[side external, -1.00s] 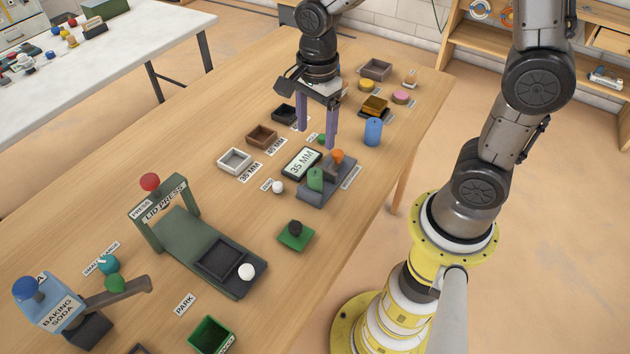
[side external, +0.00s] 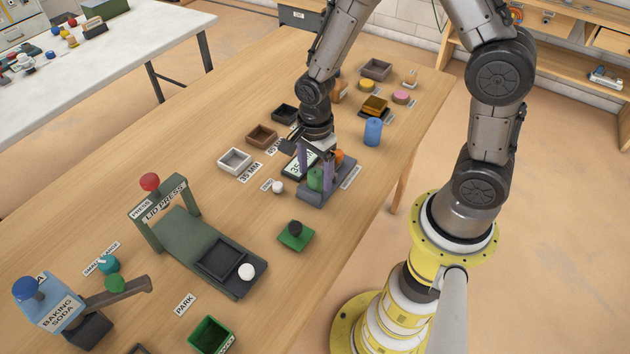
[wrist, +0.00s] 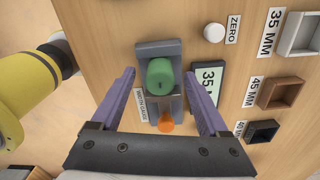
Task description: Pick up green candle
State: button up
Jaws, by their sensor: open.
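The green candle (wrist: 161,74) sits on a grey gauge stand (wrist: 158,48), beside an orange knob (wrist: 165,123). In the side external view the green candle (side external: 315,180) is partly hidden by my fingers. My gripper (wrist: 160,78) is open, its two purple fingers on either side of the candle with gaps showing in the wrist view. It also shows in the side external view (side external: 315,172), low over the stand. Whether the fingertips are down at the candle's height is hard to tell.
A display (wrist: 207,88) stands close beside the stand, near my right finger. White, brown and black trays (side external: 235,160) lie to the left. A blue cylinder (side external: 373,131) stands to the right. A green pad with a black knob (side external: 296,235) lies in front.

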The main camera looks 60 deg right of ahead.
jog(key=shift+f, duration=0.9)
grip_shut()
